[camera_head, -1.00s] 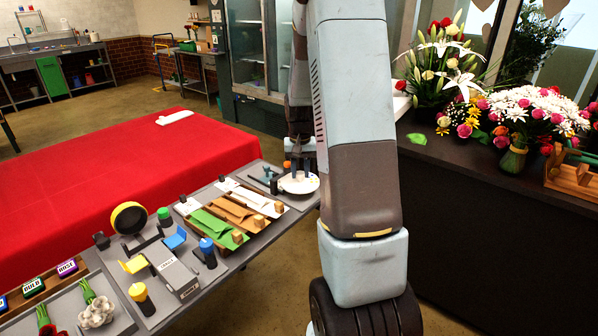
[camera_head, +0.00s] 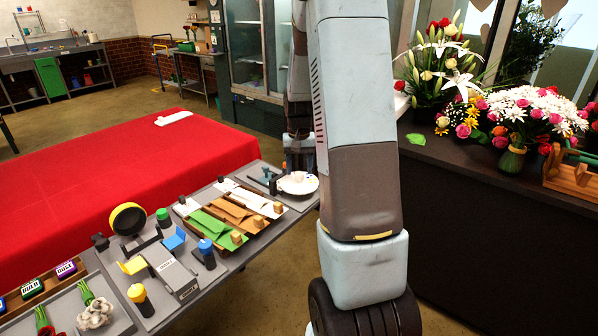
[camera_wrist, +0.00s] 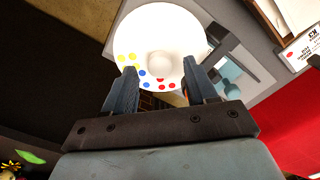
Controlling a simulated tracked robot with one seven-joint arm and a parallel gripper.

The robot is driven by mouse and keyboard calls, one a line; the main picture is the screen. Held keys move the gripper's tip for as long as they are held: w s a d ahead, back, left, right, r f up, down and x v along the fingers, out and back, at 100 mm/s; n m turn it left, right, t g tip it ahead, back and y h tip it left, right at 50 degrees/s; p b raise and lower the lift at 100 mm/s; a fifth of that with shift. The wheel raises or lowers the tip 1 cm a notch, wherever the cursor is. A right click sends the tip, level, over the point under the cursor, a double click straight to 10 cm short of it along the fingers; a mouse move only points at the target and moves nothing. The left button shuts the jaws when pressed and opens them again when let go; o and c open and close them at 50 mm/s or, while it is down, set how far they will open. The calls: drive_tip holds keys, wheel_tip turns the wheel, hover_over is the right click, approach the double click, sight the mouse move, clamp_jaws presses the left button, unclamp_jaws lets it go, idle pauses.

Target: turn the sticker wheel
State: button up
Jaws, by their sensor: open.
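The sticker wheel (camera_wrist: 158,38) is a white disc with a raised white knob (camera_wrist: 160,64) at its middle. Yellow, blue and red dots lie along the part of it nearest my gripper. In the head view the wheel (camera_head: 298,184) sits at the far right end of the grey table. My gripper (camera_wrist: 158,78) is open in the wrist view. Its two fingers stand apart, one to each side of the knob in the picture, with nothing held between them. I cannot tell whether the fingertips touch the disc. In the head view my arm hides part of the gripper.
The grey table (camera_head: 238,262) holds envelopes on brown trays, several small bottles, a yellow roll (camera_head: 128,218) and a labelled box (camera_head: 178,280) left of the wheel. A red-covered table (camera_head: 110,170) lies behind. A dark counter with flowers (camera_head: 520,120) stands at right.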

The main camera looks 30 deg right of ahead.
sight(299, 173)
wheel_tip(299, 173, up, 12)
idle(0.4)
idle(0.4)
drive_tip(key=s+a+r+n+t, duration=0.3)
drive_tip(key=s+a+r, duration=0.7)
drive_tip(key=s+a, duration=0.15)
drive_tip(key=s+a+n+t, duration=0.1)
drive_tip(key=s+a, duration=0.2)
drive_tip(key=s, duration=0.4)
drive_tip(key=s+a+n+t, duration=0.1)
drive_tip(key=s+a, duration=0.3)
drive_tip(key=s, duration=0.3)
drive_tip(key=shift+s+r+t, duration=0.3)
drive_tip(key=shift+r, duration=0.1)
